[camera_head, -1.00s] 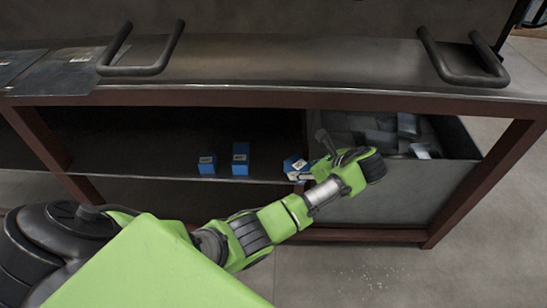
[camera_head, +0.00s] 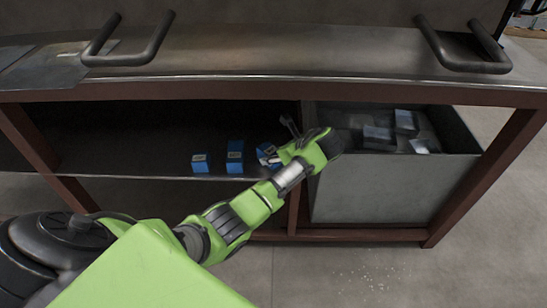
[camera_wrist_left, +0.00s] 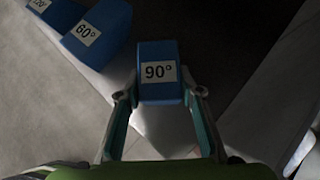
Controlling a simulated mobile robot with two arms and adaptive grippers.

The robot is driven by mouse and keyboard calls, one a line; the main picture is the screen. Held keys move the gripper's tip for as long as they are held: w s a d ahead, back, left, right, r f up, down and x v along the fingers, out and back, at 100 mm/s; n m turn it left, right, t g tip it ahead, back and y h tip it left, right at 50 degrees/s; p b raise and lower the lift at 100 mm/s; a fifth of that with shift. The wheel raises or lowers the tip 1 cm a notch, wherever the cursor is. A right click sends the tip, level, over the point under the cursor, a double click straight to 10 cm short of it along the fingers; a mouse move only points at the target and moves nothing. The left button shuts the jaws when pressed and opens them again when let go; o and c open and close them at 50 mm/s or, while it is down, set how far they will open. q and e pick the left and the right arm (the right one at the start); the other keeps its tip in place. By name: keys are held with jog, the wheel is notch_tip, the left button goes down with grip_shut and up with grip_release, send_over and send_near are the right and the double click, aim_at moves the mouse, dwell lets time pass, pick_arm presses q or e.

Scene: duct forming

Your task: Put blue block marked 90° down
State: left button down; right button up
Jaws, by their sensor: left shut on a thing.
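The blue block marked 90° (camera_wrist_left: 158,88) is between the two fingertips of my left gripper (camera_wrist_left: 159,94) in the left wrist view, its label facing the camera. In the head view this block (camera_head: 266,153) shows at the lower shelf, just left of my left gripper (camera_head: 281,150), which partly hides it. The gripper is shut on it. Whether its underside touches the shelf (camera_head: 110,165) cannot be told. My right gripper is not in view.
A blue block marked 60° (camera_wrist_left: 97,35) stands beside the held block, with a gap. Another blue block (camera_head: 201,162) stands farther left. A divider post (camera_head: 294,205) and a grey bin (camera_head: 385,190) with several pieces are to the right. The shelf's left part is clear.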

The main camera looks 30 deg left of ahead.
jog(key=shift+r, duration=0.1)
pick_arm(q)
jog(key=c, duration=1.4)
grip_release()
jog(key=shift+d+r, duration=0.1)
jog(key=shift+r, duration=0.1)
jog(key=p+v, duration=0.2)
jog(key=v, duration=0.3)
jog(key=shift+d+r, duration=0.15)
jog(key=shift+r, duration=0.1)
jog(key=shift+s+d+r+p, duration=0.15)
jog(key=shift+d+r+p, duration=0.1)
jog(key=shift+d+p, duration=0.05)
jog(key=shift+s+d+r, duration=0.1)
jog(key=shift+d+r, duration=0.15)
jog(key=shift+d, duration=0.1)
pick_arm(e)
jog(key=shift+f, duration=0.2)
